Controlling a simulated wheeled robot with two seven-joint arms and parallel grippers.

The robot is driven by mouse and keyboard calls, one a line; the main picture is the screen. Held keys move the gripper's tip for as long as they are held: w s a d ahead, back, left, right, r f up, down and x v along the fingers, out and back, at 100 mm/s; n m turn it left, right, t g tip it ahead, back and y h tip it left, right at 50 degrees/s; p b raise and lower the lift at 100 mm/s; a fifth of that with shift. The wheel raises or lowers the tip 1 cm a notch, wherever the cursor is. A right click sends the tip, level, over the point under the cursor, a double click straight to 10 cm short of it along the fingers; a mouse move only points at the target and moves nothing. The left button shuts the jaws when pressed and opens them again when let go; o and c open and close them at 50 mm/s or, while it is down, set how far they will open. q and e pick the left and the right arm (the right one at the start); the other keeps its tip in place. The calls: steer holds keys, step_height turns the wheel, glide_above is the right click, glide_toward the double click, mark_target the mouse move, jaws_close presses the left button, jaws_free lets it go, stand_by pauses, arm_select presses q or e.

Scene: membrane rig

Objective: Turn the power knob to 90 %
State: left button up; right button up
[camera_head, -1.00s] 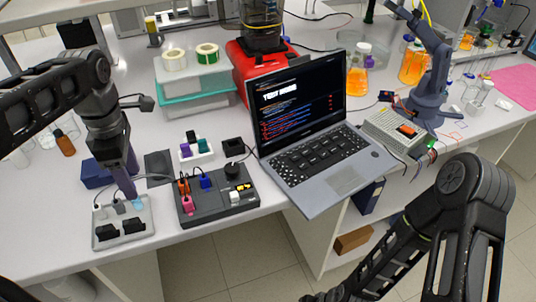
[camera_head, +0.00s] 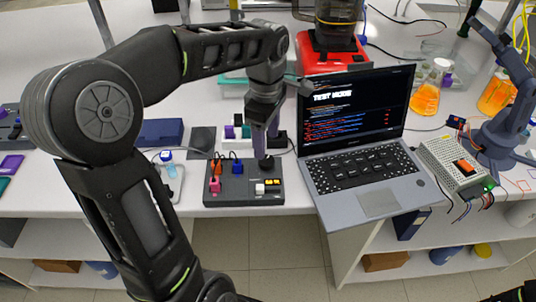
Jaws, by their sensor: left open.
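The dark grey control box (camera_head: 240,194) lies at the front edge of the bench, left of the laptop. Its black round knob (camera_head: 267,163) is at the box's back right corner. My left gripper (camera_head: 265,152) points down over the knob, its fingertips at the knob's height. It is open, and I cannot tell whether the fingers touch the knob. The knob's scale and pointer are too small to read. My right gripper is out of view; only a dark bit of my right arm shows at the bottom right.
The open laptop (camera_head: 366,172) stands close on the right of the box. Orange and blue plugs sit in the box. A light grey panel (camera_head: 177,184) on the left is partly hidden by my left arm. A small tray of coloured blocks (camera_head: 236,141) lies behind the box.

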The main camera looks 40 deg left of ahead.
mark_target(266, 159)
arm_select(q)
step_height(266, 159, down, 6)
steer(key=shift+f+p, duration=0.25)
steer(key=shift+p, duration=0.15)
jaws_close()
stand_by(0.6)
